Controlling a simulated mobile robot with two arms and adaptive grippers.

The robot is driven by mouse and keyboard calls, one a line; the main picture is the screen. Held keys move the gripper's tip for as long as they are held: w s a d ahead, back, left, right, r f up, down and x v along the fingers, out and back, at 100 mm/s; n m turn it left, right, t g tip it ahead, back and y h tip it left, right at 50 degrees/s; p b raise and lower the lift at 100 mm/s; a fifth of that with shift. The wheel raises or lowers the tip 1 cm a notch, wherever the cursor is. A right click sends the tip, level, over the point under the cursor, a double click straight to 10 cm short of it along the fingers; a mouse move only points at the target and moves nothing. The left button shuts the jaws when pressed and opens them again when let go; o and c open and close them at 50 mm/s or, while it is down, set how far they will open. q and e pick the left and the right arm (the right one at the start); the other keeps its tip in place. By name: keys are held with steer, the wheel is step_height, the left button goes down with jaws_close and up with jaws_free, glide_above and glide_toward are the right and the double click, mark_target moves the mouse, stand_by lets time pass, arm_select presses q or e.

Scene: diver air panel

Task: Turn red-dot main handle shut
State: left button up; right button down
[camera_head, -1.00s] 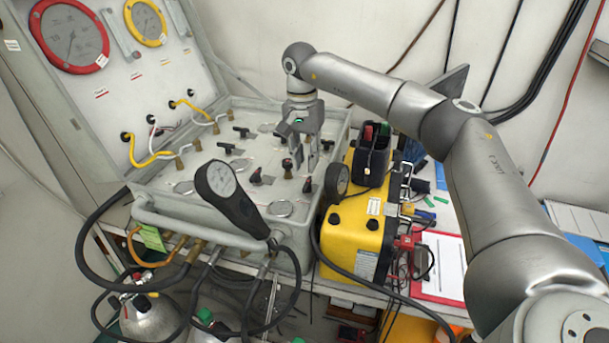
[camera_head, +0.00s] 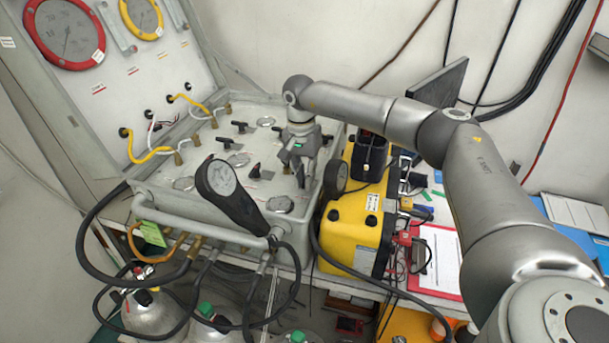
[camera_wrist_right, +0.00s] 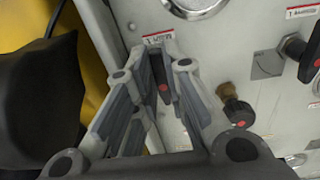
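The grey panel box (camera_head: 150,203) has several black handles on its top. In the right wrist view, a black handle with a red dot (camera_wrist_right: 163,87) stands between the fingers of my right gripper (camera_wrist_right: 152,70), below a small label reading "1" and blurred text. The fingers are apart, the right one close to the handle; I cannot tell whether it touches. A round black knob with a red dot (camera_wrist_right: 240,113) and another red-dot handle (camera_wrist_right: 312,58) are to the right. In the head view, my right gripper (camera_head: 303,178) points down at the panel's right side, hiding that handle. My left gripper is out of view.
A yellow case (camera_head: 354,222) sits right of the panel. Hoses (camera_head: 88,235) loop in front. The open lid (camera_head: 95,120) rises behind left.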

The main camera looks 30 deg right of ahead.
stand_by(0.3)
steer(key=m, duration=0.4)
steer(key=shift+w+a+m+b, duration=0.15)
steer(key=shift+w+m+b, duration=0.2)
steer(key=shift+w+m, duration=0.05)
steer(key=m, duration=0.4)
steer(key=shift+w+m+y, duration=0.3)
steer(key=shift+w, duration=0.05)
steer(key=m, duration=0.4)
steer(key=shift+w+r, duration=0.1)
steer(key=shift+w, duration=0.2)
steer(key=shift+w+d+m, duration=0.15)
steer(key=shift+d+m, duration=0.05)
steer(key=shift+m, duration=0.9)
steer(key=shift+w+d+m, duration=0.1)
steer(key=shift+d+m, duration=0.1)
steer(key=shift+m, duration=0.9)
steer(key=shift+r, duration=0.1)
steer(key=c, duration=1.8)
jaws_free()
steer(key=shift+o, duration=0.2)
